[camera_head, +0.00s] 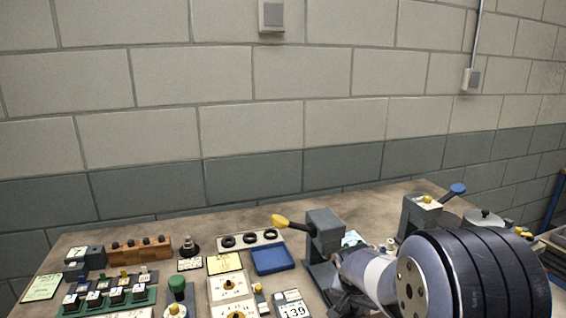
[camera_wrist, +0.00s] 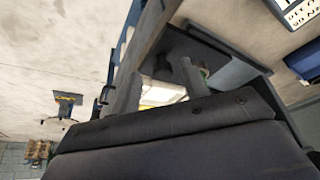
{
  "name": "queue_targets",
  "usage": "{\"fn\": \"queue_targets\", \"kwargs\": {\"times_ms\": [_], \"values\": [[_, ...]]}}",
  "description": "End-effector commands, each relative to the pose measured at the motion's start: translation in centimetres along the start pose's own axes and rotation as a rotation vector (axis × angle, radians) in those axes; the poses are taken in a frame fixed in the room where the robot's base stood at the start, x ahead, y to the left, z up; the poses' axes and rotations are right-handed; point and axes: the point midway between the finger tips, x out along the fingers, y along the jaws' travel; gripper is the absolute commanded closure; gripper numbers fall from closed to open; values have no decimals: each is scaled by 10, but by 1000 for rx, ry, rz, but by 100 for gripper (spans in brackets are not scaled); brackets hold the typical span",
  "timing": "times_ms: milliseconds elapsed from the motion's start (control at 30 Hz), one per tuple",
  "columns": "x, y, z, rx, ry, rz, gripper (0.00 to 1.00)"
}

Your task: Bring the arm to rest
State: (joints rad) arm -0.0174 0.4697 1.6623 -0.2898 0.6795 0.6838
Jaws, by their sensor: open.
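My arm reaches in from the lower right of the head view, over the front right part of the workbench (camera_head: 60,268). Its dark round joint housing hides part of the bench top. In the wrist view my gripper (camera_wrist: 160,84) shows as a dark body with two grey fingers standing apart. The gap between the fingers holds nothing that I can make out. A pale and yellow surface shows behind it. In the head view the fingers cannot be made out clearly.
A grey lever device with a yellow knob (camera_head: 323,226) stands close beside my arm. Another with a blue knob (camera_head: 422,212) stands behind the arm. A blue tray (camera_head: 272,261), a wooden block with holes (camera_head: 140,250) and a green knob (camera_head: 177,285) lie left. A block wall closes the back.

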Motion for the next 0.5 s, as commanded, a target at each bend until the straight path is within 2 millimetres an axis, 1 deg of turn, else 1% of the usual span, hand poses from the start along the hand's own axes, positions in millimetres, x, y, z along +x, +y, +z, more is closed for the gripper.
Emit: {"fn": "queue_targets", "kwargs": {"times_ms": [300, 500], "values": [[11, -32, -30, -1, -1, -1, 57], [17, -45, -42, 0, 0, 0, 57]]}}
